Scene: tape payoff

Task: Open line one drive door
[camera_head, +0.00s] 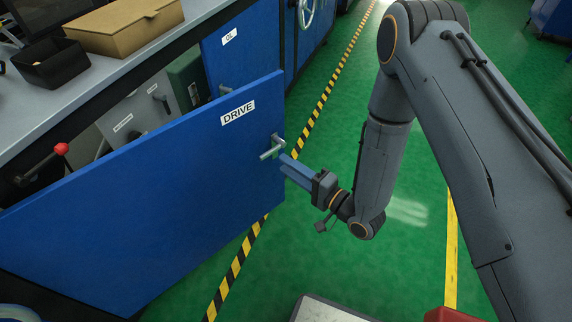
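The blue door labelled DRIVE (150,190) stands swung out from the cabinet under the bench. Its free edge is at the right, and the inside of the cabinet shows above and behind it. A metal T-shaped handle (270,152) sits on the door's outer face near that edge. My gripper (284,160) reaches in from the right, with its blue-grey fingertips at the handle. The fingers lie close together, but I cannot tell whether they grip the handle or only touch it.
Inside the cabinet are grey units (137,108) and a green box (187,82). A red-knobbed lever (61,149) stands at left. A cardboard box (124,25) and black tray (49,64) lie on the bench (200,10). Green floor (335,235) is clear beyond the striped tape (238,262).

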